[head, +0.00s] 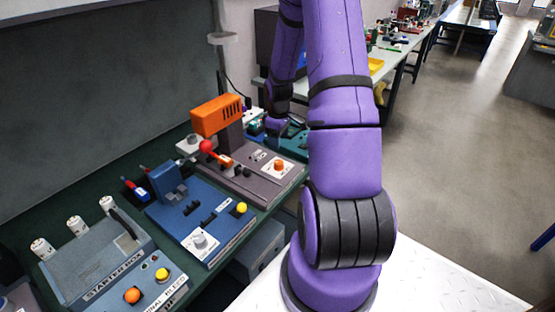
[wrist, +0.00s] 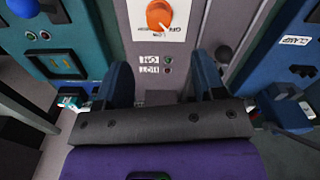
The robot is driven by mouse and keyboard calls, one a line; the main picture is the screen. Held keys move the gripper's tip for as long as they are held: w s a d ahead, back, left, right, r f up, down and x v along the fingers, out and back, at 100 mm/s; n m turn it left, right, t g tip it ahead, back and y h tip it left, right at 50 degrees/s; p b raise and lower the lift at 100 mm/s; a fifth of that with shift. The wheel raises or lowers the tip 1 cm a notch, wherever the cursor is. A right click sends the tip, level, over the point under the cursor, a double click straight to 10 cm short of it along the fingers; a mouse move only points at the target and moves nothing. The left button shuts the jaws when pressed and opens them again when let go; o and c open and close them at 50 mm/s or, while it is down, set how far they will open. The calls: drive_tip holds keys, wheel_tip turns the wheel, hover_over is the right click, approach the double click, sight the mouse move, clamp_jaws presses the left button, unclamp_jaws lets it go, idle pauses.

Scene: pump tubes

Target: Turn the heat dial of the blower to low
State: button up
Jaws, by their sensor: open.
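The blower has a grey base (head: 255,173) and an orange head (head: 217,115) on a dark post. Its orange heat dial (head: 279,165) sits on a white plate at the front right of the base. In the wrist view the dial (wrist: 158,14) is at the top centre, partly cut by the frame edge. Off and low labels show around it; its exact pointing direction is unclear. My gripper (wrist: 164,78) is open and empty, its two dark blue fingers apart, short of the dial in the picture.
A red-knobbed lever (head: 206,147) stands on the blower base. A blue unit (head: 200,222) with a white dial lies to its left, a grey starter box (head: 92,262) further left.

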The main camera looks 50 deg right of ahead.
sight(279, 162)
wheel_tip(279, 162, down, 11)
drive_tip(key=shift+d+f, duration=0.1)
idle(0.5)
drive_tip(key=shift+c, duration=0.4)
drive_tip(key=c, duration=0.8)
drive_tip(key=shift+c, duration=0.2)
drive_tip(key=shift+m, duration=0.3)
drive_tip(key=m, duration=0.3)
drive_tip(key=shift+m, duration=2.6)
